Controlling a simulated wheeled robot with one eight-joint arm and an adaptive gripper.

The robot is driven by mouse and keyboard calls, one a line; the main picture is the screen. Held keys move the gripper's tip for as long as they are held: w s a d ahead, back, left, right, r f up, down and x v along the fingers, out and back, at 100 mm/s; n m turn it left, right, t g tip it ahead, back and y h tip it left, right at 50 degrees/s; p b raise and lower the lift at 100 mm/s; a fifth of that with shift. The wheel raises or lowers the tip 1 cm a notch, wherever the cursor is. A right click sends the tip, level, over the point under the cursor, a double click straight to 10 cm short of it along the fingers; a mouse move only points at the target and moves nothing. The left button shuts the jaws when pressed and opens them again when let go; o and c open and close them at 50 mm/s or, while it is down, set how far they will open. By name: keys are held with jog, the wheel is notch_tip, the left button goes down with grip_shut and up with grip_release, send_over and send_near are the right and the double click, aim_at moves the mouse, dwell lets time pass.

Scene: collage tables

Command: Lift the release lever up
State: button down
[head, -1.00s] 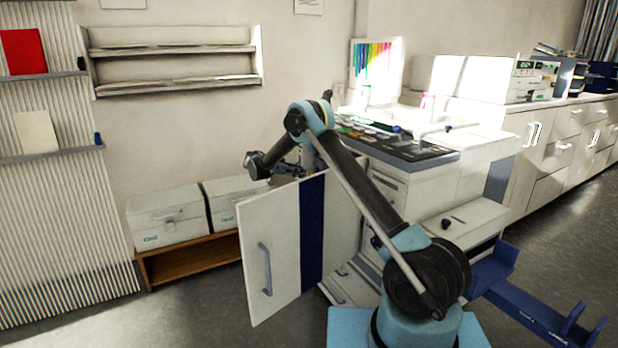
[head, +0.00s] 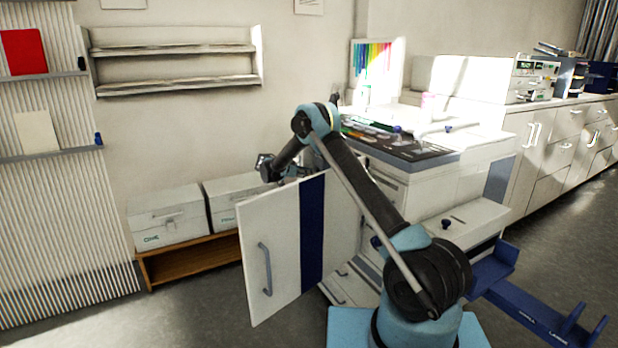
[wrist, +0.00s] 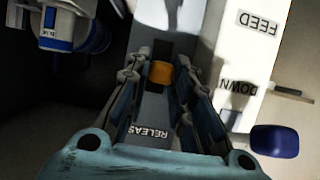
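The release lever shows in the wrist view as a small orange knob (wrist: 161,73) in front of a dark slot, on a grey strip with an upside-down "RELEASE" label. My gripper (wrist: 161,66) is open, with one finger on each side of the knob. The fingertips look close to it, with narrow gaps; contact cannot be made out. In the head view my gripper (head: 292,173) is behind the top of the open white cabinet door, partly hidden. The lever is hidden there.
The open door (head: 272,250) with a blue stripe stands in front of my forearm. In the wrist view, a white panel (wrist: 245,60) reads "FEED" and "DOWN", with a blue knob (wrist: 274,141) at right. A blue-and-white cylinder (wrist: 72,28) is upper left.

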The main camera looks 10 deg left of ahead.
jog(key=shift+w+a+r, duration=0.1)
jog(key=shift+w, duration=0.05)
jog(key=shift+w+d+r+g+y, duration=0.2)
jog(key=shift+r+g+y, duration=0.35)
jog(key=shift+y, duration=0.35)
jog(key=shift+w+d+r+g+y, duration=0.15)
jog(key=shift+r+g+y, duration=0.4)
jog(key=shift+y, duration=0.35)
jog(key=c, duration=1.7)
grip_release()
jog(key=shift+f, duration=0.1)
jog(key=v, duration=1.2)
